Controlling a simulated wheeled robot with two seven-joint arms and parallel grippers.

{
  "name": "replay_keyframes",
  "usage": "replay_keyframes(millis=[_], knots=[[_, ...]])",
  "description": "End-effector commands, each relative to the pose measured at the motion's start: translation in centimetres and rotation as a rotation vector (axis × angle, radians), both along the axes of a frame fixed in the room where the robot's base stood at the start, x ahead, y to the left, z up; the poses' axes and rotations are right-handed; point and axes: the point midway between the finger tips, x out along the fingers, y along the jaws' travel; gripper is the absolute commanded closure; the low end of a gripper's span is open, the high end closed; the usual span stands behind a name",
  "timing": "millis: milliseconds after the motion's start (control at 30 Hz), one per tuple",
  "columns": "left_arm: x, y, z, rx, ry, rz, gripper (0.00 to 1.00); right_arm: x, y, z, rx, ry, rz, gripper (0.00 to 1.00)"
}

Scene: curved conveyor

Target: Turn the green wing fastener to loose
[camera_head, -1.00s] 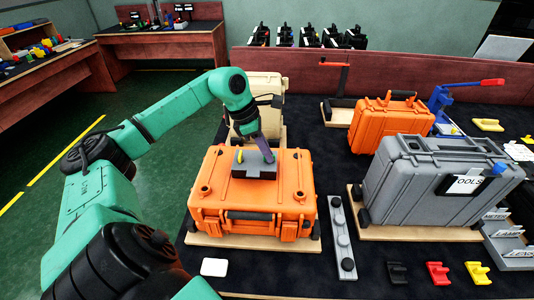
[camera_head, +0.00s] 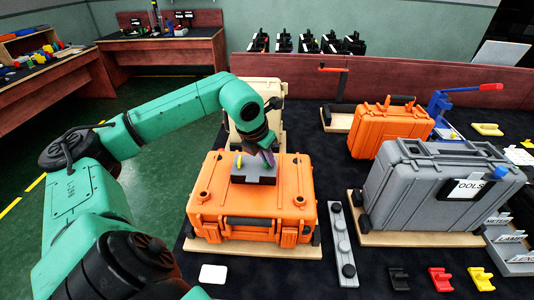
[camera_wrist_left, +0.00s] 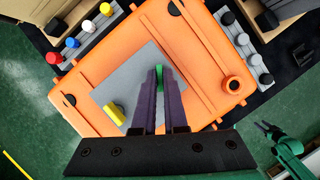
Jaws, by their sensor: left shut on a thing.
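An orange case (camera_head: 290,190) lies flat on a wooden board, with a grey block (camera_head: 250,175) on its lid. The green wing fastener (camera_wrist_left: 159,76) shows in the left wrist view as a small green piece between my left fingertips; in the head view it is hidden by the fingers. My left gripper (camera_head: 270,158) is shut on it, with its purple fingers pointing down at the right part of the block. A yellow wing fastener (camera_head: 240,160) stands on the block, left of my fingers; it also shows in the left wrist view (camera_wrist_left: 115,113).
A beige case (camera_head: 238,138) stands close behind. A grey case (camera_head: 415,195) and a smaller orange case (camera_head: 385,130) stand further right. A white card (camera_head: 213,273) lies in front.

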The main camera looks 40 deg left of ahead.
Motion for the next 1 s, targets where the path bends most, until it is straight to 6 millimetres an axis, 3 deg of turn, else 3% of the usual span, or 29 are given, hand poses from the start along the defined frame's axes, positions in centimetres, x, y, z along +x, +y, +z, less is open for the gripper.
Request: replay_keyframes(millis=[133, 500, 1000], knots=[[0.2, -0.2, 0.6, -0.001, -0.009, 0.136, 1.0, 0.0, 0.1, 1.2, 0.002, -0.001, -0.001, 0.5], [0.3, -0.3, 0.4, -0.002, -0.009, 0.439, 1.0, 0.0, 0.2, 2.0, 0.003, 0.0, -0.001, 0.5], [0.3, -0.2, 0.3, -0.002, -0.009, 0.598, 1.0, 0.1, 0.2, 2.3, 0.003, -0.001, 0.0, 0.5]])
